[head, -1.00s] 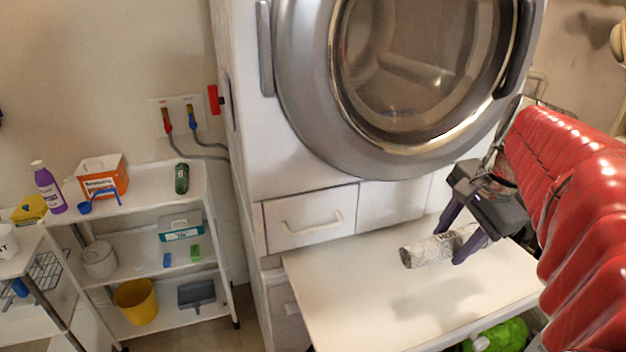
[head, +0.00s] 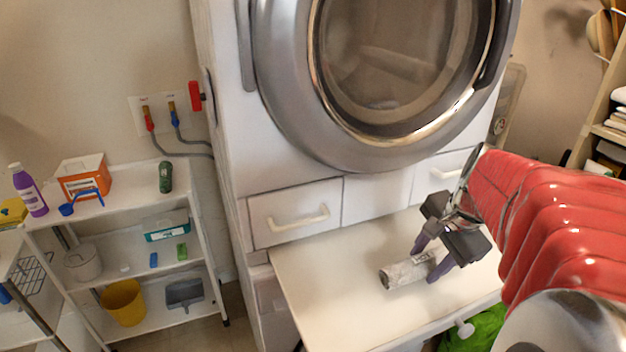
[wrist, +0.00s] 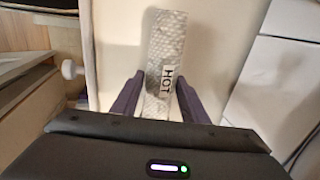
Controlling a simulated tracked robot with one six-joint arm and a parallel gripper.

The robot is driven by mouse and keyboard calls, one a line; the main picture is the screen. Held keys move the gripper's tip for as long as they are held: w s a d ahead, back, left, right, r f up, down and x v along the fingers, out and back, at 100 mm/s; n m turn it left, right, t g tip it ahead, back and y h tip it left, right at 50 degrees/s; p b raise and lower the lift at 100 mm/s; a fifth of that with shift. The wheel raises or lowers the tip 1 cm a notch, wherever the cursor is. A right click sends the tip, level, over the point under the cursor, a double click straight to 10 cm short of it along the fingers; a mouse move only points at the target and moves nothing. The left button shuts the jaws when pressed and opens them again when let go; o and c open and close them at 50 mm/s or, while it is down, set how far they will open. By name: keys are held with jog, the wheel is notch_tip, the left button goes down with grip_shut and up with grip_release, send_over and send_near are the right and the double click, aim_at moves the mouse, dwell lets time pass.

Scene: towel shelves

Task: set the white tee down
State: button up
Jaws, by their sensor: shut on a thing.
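My gripper (head: 432,265) is shut on a pale grey-white, quilted-looking roll (head: 397,274) with a "HOT" label. The roll also shows in the wrist view (wrist: 166,45), between the two purple fingers and reaching beyond them. It lies roughly flat, low over the white pull-out board (head: 330,315) below the washer drawers. I cannot tell whether it touches the board. No white tee can be made out for certain; the held thing looks like a roll with a printed label.
The big washer (head: 290,120) stands behind the board, with white drawers (head: 294,212) just above it. The board's left part is clear. A green bag (head: 474,328) is below its front right edge. A white shelf cart (head: 140,254) with several items stands at left. Shelves with folded cloths (head: 618,118) are at far right.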

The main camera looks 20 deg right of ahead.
jog(key=shift+f, duration=0.45)
jog(key=o, duration=1.3)
jog(key=shift+f, duration=0.1)
jog(key=shift+c, duration=0.2)
jog(key=v, duration=1.2)
jog(key=shift+a, duration=0.1)
